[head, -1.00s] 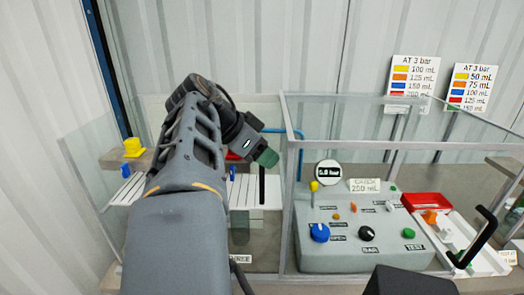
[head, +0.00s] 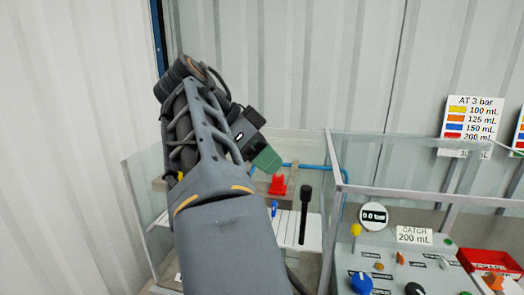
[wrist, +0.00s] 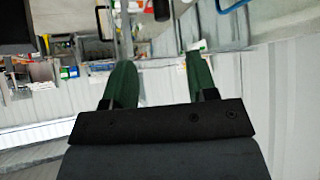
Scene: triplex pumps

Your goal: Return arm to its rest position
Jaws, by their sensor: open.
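My arm rises through the left half of the head view, with the wrist near the top. My gripper (head: 266,160) points down and right, its green fingers in front of the glass case. In the wrist view my gripper (wrist: 160,82) shows two green fingers well apart with nothing held between them. The wrist view is tilted and shows the case and benches upside down beyond the fingers.
A glass case (head: 150,200) stands behind my arm, with a red part (head: 277,185) and a black handle (head: 305,215) inside. To the right is a grey control panel (head: 400,275) with knobs, a gauge (head: 373,216) and a red tray (head: 490,263). A label sign (head: 470,125) hangs behind.

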